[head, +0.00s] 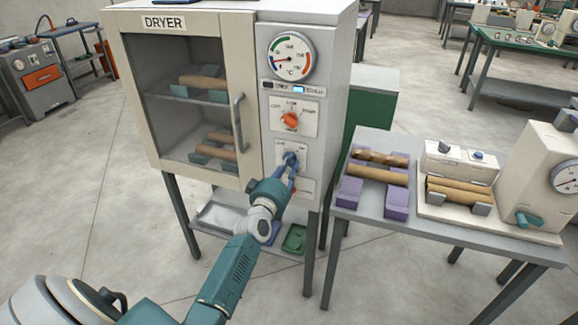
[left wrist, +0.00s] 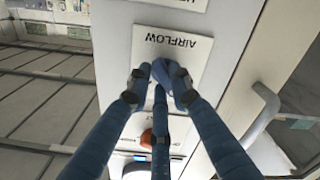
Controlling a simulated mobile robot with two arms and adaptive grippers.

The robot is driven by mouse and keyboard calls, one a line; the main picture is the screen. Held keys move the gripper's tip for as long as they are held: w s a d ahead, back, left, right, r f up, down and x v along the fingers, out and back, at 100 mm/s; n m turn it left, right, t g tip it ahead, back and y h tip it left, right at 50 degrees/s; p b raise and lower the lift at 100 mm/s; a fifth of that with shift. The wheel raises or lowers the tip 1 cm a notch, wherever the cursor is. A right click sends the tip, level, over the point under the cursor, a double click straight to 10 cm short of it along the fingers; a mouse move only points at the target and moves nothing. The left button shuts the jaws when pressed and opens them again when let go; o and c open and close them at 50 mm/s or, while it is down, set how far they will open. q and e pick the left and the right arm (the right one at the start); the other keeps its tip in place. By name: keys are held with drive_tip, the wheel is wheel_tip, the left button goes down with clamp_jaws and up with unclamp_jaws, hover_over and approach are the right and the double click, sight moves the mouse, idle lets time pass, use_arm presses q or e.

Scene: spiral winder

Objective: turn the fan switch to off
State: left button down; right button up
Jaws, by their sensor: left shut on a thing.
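The dryer (head: 185,95) stands at left centre of the head view with a column of controls on its right side. The fan switch, a small blue knob (left wrist: 160,72), sits on a white plate marked AIRFLOW (left wrist: 172,42), upside down in the left wrist view. My left gripper (head: 290,162) reaches up from below and is shut on this knob. Its dark blue fingers close around the knob in the left wrist view (left wrist: 158,82). The fingers hide most of the knob, so I cannot tell its setting. My right gripper is not in view.
An orange knob (head: 289,120) and a round dial (head: 291,53) are above the switch. The dryer's door handle (head: 238,122) is to its left. A grey table (head: 440,235) with purple supports (head: 397,202) and wooden rolls stands close on the right.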

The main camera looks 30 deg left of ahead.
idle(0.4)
use_arm(q)
drive_tip(key=c, duration=1.5)
unclamp_jaws()
drive_tip(key=shift+c, duration=0.2)
drive_tip(key=v, duration=1.2)
drive_tip(key=shift+f, duration=0.15)
drive_tip(key=s+d+f+m+g+h, duration=0.1)
drive_tip(key=s+d+f+m+g, duration=0.2)
drive_tip(key=f, duration=0.9)
drive_tip(key=s+d+f+m+g+h, duration=0.15)
drive_tip(key=s+d+f, duration=0.4)
drive_tip(key=f, duration=0.75)
drive_tip(key=s+d+f+m+g+h, duration=0.25)
drive_tip(key=s+f+g, duration=0.2)
drive_tip(key=f, duration=0.75)
drive_tip(key=s+d+f+m+g, duration=0.1)
drive_tip(key=s+f, duration=0.5)
drive_tip(key=s, duration=0.6)
drive_tip(key=s+d+f+m+g, duration=0.2)
drive_tip(key=s+f, duration=0.4)
drive_tip(key=s, duration=0.6)
drive_tip(key=s+d+f+m+g, duration=0.2)
drive_tip(key=s+f, duration=0.5)
drive_tip(key=s, duration=0.5)
drive_tip(key=shift+s+m+g+y, duration=0.35)
drive_tip(key=shift+m+g, duration=0.35)
drive_tip(key=shift+g, duration=0.5)
